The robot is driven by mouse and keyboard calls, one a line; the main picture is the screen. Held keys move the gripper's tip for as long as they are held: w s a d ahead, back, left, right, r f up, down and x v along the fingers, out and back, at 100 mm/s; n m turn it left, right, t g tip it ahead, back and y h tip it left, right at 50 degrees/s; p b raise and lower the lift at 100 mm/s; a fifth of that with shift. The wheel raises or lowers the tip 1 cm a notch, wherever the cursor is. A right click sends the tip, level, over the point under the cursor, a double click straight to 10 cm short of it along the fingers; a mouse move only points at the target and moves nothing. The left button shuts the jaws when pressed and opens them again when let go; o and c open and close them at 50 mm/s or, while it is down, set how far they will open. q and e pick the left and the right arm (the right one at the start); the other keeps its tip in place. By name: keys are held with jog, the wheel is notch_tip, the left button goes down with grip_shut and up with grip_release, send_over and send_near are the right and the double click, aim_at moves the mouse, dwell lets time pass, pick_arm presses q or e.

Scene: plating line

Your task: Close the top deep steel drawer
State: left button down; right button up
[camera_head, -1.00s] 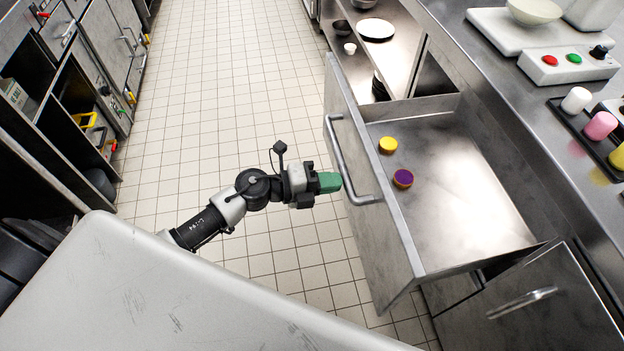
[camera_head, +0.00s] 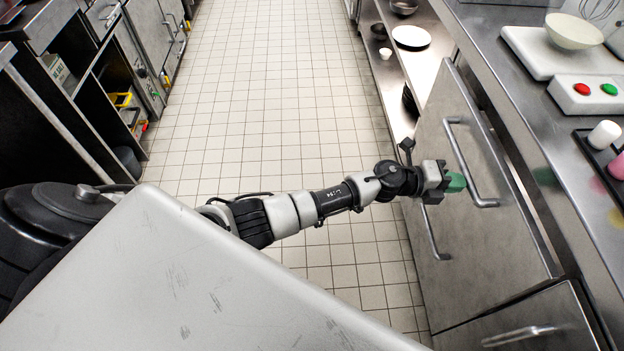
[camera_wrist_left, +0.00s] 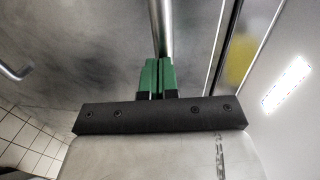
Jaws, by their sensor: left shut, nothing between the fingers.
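The top deep steel drawer (camera_head: 505,230) is at the right in the head view, pushed in under the counter. Its inside and contents are hidden. I cannot tell whether a narrow gap is left along its upper edge. Its bar handle (camera_head: 464,160) is on the front. My left gripper (camera_head: 458,182) is shut and empty, its green fingertips at the drawer front close beside the handle. In the left wrist view the shut green fingertips (camera_wrist_left: 158,74) point at the handle bar (camera_wrist_left: 161,28); I cannot tell whether they touch. My right gripper is not in view.
Another handle (camera_head: 433,235) sits lower on the cabinet, and a neighbouring front has its own handle (camera_head: 518,336). The counter (camera_head: 545,130) carries a scale with a bowl (camera_head: 574,31) and a dark tray of jars. The tiled aisle (camera_head: 270,90) is clear.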

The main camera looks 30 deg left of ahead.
pick_arm(q)
jog(key=shift+x, duration=1.2)
jog(key=shift+r, duration=0.3)
jog(key=shift+d+r, duration=0.1)
